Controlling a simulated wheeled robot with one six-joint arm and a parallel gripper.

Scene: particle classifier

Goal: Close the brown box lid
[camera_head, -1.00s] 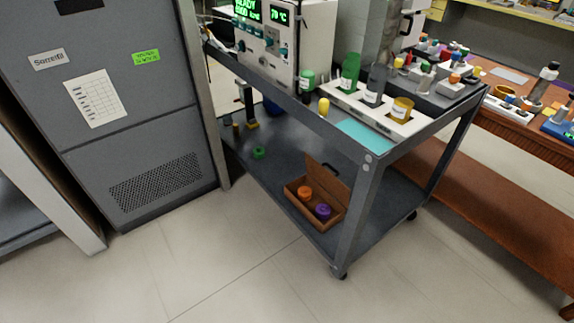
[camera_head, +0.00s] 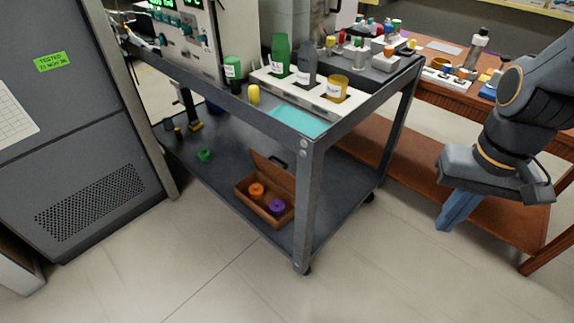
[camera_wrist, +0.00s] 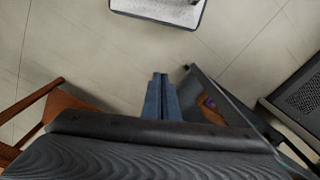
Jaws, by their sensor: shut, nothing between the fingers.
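The brown box (camera_head: 262,207) stands on the lower shelf of the grey cart, near its front right corner. Its lid (camera_head: 274,172) is open, tilted up at the back, with a dark handle on it. An orange ring-like piece (camera_head: 256,190) and a purple one (camera_head: 277,206) lie inside. My gripper (camera_head: 442,226) hangs at the right, outside the cart and apart from the box; its blue fingers are shut and empty. In the wrist view the gripper (camera_wrist: 160,76) points over bare floor, and part of the box (camera_wrist: 205,112) with the purple piece shows right of it.
The cart's front right post (camera_head: 309,205) stands between the box and my gripper. The upper shelf (camera_head: 345,125) with bottles is above the box. A green piece (camera_head: 204,155) lies farther left on the lower shelf. Floor (camera_head: 400,285) in front is clear. A brown bench stands at right.

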